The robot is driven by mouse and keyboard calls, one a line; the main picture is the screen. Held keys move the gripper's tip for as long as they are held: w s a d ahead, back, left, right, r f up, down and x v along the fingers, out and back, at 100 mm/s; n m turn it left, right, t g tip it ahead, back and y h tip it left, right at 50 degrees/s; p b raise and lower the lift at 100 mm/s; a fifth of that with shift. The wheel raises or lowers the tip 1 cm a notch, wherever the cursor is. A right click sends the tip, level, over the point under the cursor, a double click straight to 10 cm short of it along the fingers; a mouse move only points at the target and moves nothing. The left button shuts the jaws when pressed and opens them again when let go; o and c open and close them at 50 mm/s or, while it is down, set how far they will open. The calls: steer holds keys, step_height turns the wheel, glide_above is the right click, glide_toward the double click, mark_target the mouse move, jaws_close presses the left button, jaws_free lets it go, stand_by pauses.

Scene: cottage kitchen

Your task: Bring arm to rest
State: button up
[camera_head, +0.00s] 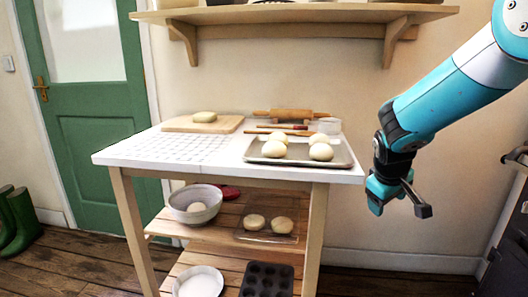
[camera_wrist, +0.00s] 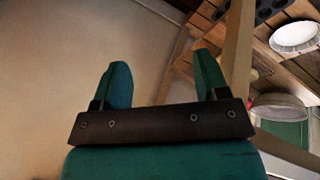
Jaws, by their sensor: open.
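My arm, teal and white, reaches in from the upper right in the head view. My gripper (camera_head: 402,208) hangs in the air just right of the table (camera_head: 180,151), apart from it and near the height of its top. In the wrist view my gripper (camera_wrist: 160,80) shows two teal fingers spread apart with nothing between them. The gripper is open and empty. Beyond the fingers the wrist view shows the plain wall and the table's wooden leg.
The table holds a metal tray (camera_head: 337,159) with several dough balls, a cutting board (camera_head: 180,124) with dough, and a rolling pin (camera_head: 290,114). A bowl (camera_head: 195,217) and a muffin tin (camera_head: 267,280) sit on lower shelves. A wall shelf (camera_head: 300,14) hangs above. A dark appliance (camera_head: 505,250) stands right.

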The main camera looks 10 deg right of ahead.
steer(key=s+a+r+n+y, duration=0.1)
steer(key=s+a+r+y, duration=0.15)
steer(key=s+a, duration=0.45)
steer(key=s+a+r+n+y, duration=0.1)
steer(key=s+a+r+y, duration=0.15)
steer(key=s+a, duration=0.45)
steer(key=s+a+r+n+g+y, duration=0.1)
steer(key=s+a+n+g+y, duration=0.15)
steer(key=s+a, duration=0.85)
step_height(320, 180, up, 22)
steer(key=s+p, duration=0.2)
steer(key=p, duration=2)
steer(key=shift+d+r+g, duration=0.15)
steer(key=shift+r+g, duration=0.1)
steer(key=shift+g, duration=0.2)
steer(key=shift+c, duration=0.4)
